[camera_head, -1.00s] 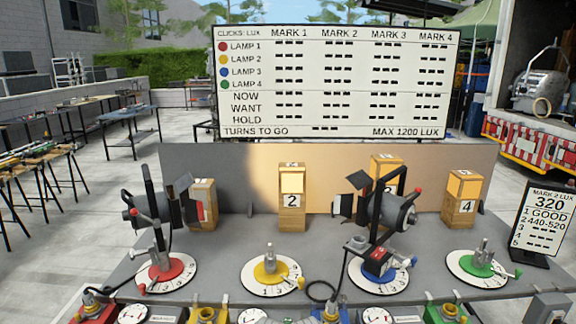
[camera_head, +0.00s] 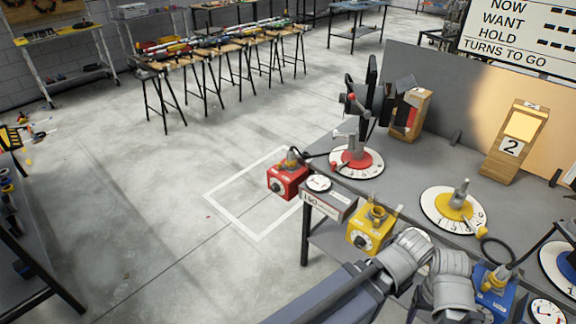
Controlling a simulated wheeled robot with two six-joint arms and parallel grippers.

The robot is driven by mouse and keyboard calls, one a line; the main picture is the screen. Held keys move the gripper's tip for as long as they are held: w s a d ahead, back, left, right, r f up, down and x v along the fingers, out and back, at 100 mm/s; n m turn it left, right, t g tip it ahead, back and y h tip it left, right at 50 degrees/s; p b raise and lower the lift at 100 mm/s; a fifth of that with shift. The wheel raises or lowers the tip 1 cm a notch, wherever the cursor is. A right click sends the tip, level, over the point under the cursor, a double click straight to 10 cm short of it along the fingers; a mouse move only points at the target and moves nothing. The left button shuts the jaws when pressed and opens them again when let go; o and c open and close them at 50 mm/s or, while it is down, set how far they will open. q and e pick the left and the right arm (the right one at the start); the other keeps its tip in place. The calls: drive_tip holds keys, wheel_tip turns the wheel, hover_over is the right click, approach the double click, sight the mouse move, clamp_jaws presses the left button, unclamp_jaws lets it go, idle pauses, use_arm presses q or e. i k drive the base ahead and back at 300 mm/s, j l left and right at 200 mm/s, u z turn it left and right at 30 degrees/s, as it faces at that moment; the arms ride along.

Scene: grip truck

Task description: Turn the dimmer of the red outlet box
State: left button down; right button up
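The red outlet box (camera_head: 287,182) is at the near left corner of the lamp table, seen against the floor. Its round dark dimmer knob (camera_head: 277,187) is on the face toward me, and a plug with a black cable is on top. How the box is supported is not clear. A white dial gauge (camera_head: 319,183) is just right of it. Grey links of my arm cross the lower part of the view, right of and below the red box. Neither gripper's fingers can be seen, and nothing of mine touches the red box.
The yellow outlet box (camera_head: 364,232) and the blue outlet box (camera_head: 493,291) are farther right along the table's front edge. The red lamp dial (camera_head: 357,162) and yellow lamp dial (camera_head: 454,210) are on the tabletop. Open floor (camera_head: 150,210) lies left of the table.

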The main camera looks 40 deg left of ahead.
sight(275, 187)
drive_tip(key=u, duration=1.25)
